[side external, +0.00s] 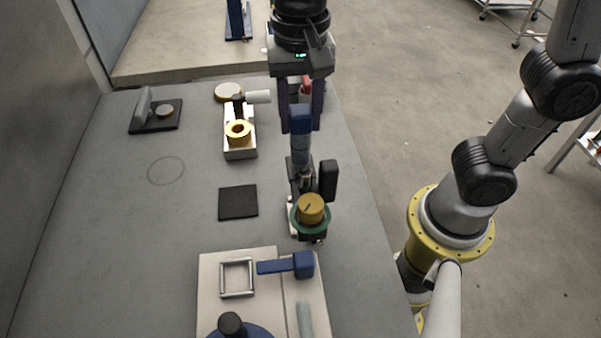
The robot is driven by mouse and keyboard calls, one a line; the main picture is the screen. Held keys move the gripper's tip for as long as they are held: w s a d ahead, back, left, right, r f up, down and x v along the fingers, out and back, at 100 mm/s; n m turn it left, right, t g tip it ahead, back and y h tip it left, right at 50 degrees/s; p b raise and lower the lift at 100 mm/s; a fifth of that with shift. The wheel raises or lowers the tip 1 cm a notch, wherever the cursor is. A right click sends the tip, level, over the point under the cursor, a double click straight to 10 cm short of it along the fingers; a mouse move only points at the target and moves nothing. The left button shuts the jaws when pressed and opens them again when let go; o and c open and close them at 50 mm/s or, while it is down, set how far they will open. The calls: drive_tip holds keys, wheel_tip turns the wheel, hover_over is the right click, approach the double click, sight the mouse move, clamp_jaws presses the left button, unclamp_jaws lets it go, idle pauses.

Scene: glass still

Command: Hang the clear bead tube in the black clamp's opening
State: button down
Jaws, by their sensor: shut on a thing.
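My gripper (301,118) points down over the right part of the grey bench, its two dark fingers shut on the blue top of a tube. The clear bead tube (301,152) hangs upright below that blue top and looks bluish and see-through. Its lower end is in front of or at a black clamp-like fixture (328,180) with a dark block on its right side. I cannot tell from this view whether the tube is inside the clamp's opening or only in line with it. A yellow knob on a green disc (311,212) sits at the fixture's near end.
A metal block with a brass ring (238,133) stands to the left. A black square pad (238,203) lies left of the fixture. A pale board (212,292) with a square frame and a blue handled piece (290,264) is nearer. The bench's left middle is mostly clear.

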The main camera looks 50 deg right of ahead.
drive_tip(key=shift+f, duration=0.55)
idle(0.7)
drive_tip(key=c, duration=0.8)
unclamp_jaws()
drive_tip(key=shift+o, duration=0.2)
drive_tip(key=o, duration=0.6)
drive_tip(key=shift+c, duration=0.2)
wheel_tip(320, 180, up, 14)
drive_tip(key=shift+f, duration=0.1)
